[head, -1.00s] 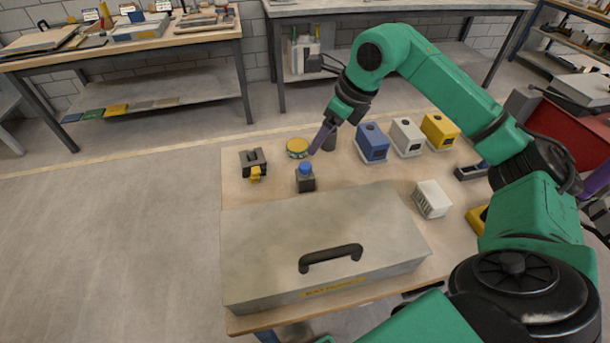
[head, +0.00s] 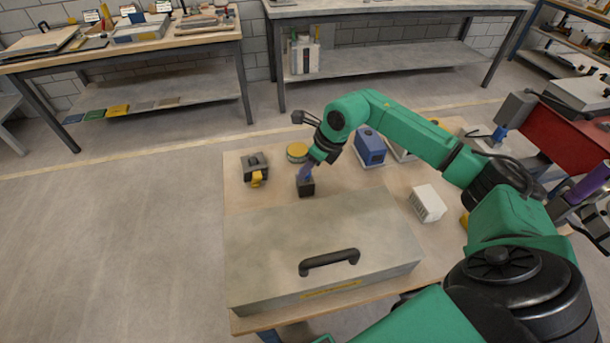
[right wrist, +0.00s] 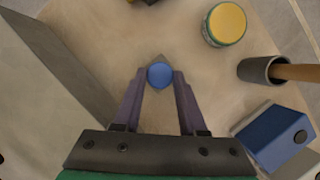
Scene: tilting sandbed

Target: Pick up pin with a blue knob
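The blue knob (right wrist: 160,75) tops a pin standing upright in a small dark block (head: 306,188) on the wooden table. In the head view my right gripper (head: 306,172) is over the block and hides most of the knob. In the right wrist view the two purple fingers (right wrist: 161,82) are on either side of the knob, apart from each other. The knob nearly fills the space between their tips; whether they touch it I cannot tell.
A grey case (head: 250,250) with a black handle lies in front. A yellow-lidded jar (head: 297,151), a black-and-yellow device (head: 255,169) and a blue box (head: 370,147) stand nearby. A white block (head: 428,203) is to the right. A grey cup (right wrist: 255,70) holds a wooden stick.

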